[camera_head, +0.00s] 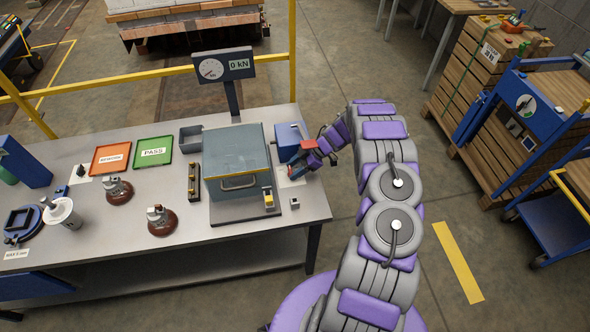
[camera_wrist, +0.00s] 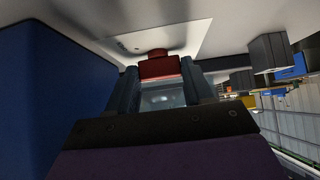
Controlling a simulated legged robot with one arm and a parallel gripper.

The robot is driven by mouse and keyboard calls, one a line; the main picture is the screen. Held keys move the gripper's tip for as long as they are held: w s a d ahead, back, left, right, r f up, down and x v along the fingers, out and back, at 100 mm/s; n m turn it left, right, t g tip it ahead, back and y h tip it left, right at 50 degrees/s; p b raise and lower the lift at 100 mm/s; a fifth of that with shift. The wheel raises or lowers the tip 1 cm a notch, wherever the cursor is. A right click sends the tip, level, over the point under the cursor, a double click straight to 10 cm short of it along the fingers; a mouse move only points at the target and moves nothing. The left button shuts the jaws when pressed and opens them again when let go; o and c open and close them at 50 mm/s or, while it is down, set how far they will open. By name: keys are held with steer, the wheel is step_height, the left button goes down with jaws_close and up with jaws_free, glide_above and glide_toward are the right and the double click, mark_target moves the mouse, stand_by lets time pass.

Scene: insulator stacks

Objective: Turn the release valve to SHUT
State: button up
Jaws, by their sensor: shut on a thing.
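My gripper (camera_head: 299,160) reaches down at the right end of the workbench, beside a blue box (camera_head: 289,133). In the wrist view the two fingers of my gripper (camera_wrist: 159,76) are shut on a red block-shaped handle, the release valve (camera_wrist: 158,66). The valve stands at a pale plate (camera_wrist: 185,40), which also shows under my gripper in the head view (camera_head: 291,180). The fingers and wrist hide much of the valve in the head view. Its OPEN or SHUT marking cannot be read.
A grey test chamber (camera_head: 236,155) with a front handle stands left of my gripper. A gauge post with a 0 kN display (camera_head: 240,64) rises behind it. Orange (camera_head: 111,157) and green PASS (camera_head: 153,151) trays and two brown insulators (camera_head: 161,222) lie further left.

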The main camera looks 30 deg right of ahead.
steer(key=shift+w+d+r, duration=0.1)
steer(key=shift+w+r, duration=0.1)
steer(key=o, duration=1)
steer(key=shift+f, duration=0.15)
steer(key=shift+o, duration=0.2)
steer(key=shift+s, duration=0.1)
steer(key=p+v, duration=0.1)
steer(key=v, duration=1.6)
steer(key=shift+d, duration=0.2)
steer(key=shift+c, duration=0.3)
